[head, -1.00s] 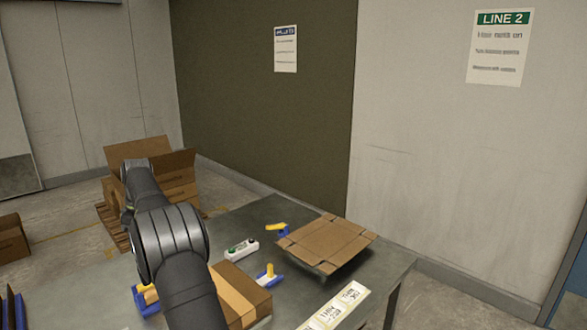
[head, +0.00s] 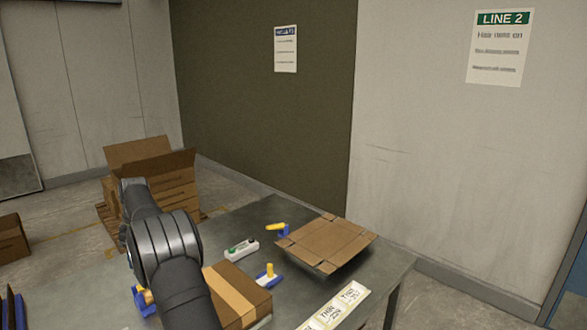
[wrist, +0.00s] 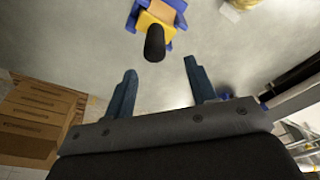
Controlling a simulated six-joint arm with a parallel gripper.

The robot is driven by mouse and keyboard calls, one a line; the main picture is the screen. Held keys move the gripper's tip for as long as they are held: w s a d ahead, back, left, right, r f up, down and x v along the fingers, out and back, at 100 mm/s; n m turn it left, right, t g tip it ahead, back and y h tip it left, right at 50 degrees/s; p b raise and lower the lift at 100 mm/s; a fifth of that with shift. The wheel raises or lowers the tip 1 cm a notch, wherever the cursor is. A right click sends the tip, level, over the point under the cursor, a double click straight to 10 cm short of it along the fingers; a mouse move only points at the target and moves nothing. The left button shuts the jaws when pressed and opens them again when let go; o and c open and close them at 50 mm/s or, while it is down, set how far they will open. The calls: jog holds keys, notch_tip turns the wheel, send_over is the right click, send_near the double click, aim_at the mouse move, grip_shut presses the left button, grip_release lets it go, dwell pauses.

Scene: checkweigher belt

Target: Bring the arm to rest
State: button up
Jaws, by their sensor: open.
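My gripper (wrist: 159,66) is open in the wrist view, its two dark blue fingers apart with nothing between them. Beyond the fingertips is a blue and yellow fixture with a black knob (wrist: 155,43). In the head view my arm reaches up from the bottom edge at the left of the table, and my gripper cannot be made out there. My arm hides part of a taped carton (head: 241,292) and of a blue and yellow clamp (head: 144,300) beside it.
On the grey table (head: 306,287) are a flattened carton (head: 327,243), a button box (head: 242,249), another blue and yellow clamp (head: 267,276) and label cards (head: 335,308). Stacked cartons (head: 175,190) stand on the floor behind my arm.

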jog(key=r, duration=0.3)
jog(key=d+r, duration=0.1)
jog(key=shift+w+r, duration=0.25)
jog(key=shift+w, duration=0.05)
jog(key=w+d+r, duration=0.1)
jog(key=w+d, duration=0.1)
jog(key=d, duration=0.6)
jog(key=w+d, duration=0.3)
jog(key=d, duration=0.5)
jog(key=shift+w+r, duration=0.15)
jog(key=shift+r, duration=0.2)
jog(key=shift+d, duration=0.1)
jog(key=s+a+f, duration=0.1)
jog(key=s+a, duration=0.1)
jog(key=a, duration=0.3)
jog(key=s+a+f, duration=0.1)
jog(key=s+a, duration=0.1)
jog(key=a, duration=0.4)
jog(key=s+a+f, duration=0.1)
jog(key=s+a, duration=0.1)
jog(key=a, duration=0.4)
jog(key=shift+a+f, duration=0.15)
jog(key=shift+f, duration=0.6)
jog(key=shift+w, duration=0.1)
